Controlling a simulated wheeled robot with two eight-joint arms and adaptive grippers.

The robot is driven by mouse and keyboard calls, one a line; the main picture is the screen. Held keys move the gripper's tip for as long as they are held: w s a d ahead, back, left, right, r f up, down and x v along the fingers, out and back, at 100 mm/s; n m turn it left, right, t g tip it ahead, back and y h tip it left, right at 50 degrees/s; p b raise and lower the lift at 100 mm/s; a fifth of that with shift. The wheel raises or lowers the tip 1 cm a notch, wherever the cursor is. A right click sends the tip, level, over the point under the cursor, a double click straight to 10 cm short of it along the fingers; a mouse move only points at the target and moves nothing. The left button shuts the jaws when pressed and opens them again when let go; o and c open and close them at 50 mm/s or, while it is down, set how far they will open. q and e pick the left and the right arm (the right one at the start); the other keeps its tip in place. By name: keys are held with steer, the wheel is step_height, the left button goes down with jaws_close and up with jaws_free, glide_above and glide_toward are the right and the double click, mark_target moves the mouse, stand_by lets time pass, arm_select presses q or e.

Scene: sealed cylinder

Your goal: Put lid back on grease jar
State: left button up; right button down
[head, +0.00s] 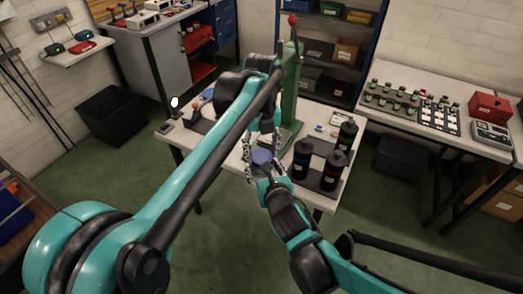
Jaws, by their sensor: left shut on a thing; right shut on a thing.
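A round blue thing (262,157), which looks like the lid of the grease jar, shows between my two grippers over the front of the white table. The jar body is mostly hidden by the fingers, and I cannot tell whether the lid touches it. My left gripper (264,141) reaches down from the far side and is shut, seemingly on the lid. My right gripper (262,168) comes from the near side, close below the left one, and is shut, seemingly on the jar. The two grippers are very close together.
Several black bottles (302,158) stand on a dark tray (321,184) just right of my grippers. A green press (291,88) with a red-knobbed lever stands behind them. A round mirror or lamp (175,102) is at the table's left. Another bench (455,141) is at the right.

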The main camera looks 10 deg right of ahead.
arm_select(q)
steer(key=m, duration=0.4)
steer(key=shift+m, duration=0.3)
steer(key=o, duration=0.7)
steer(key=shift+r, duration=0.1)
steer(key=shift+r, duration=2.15)
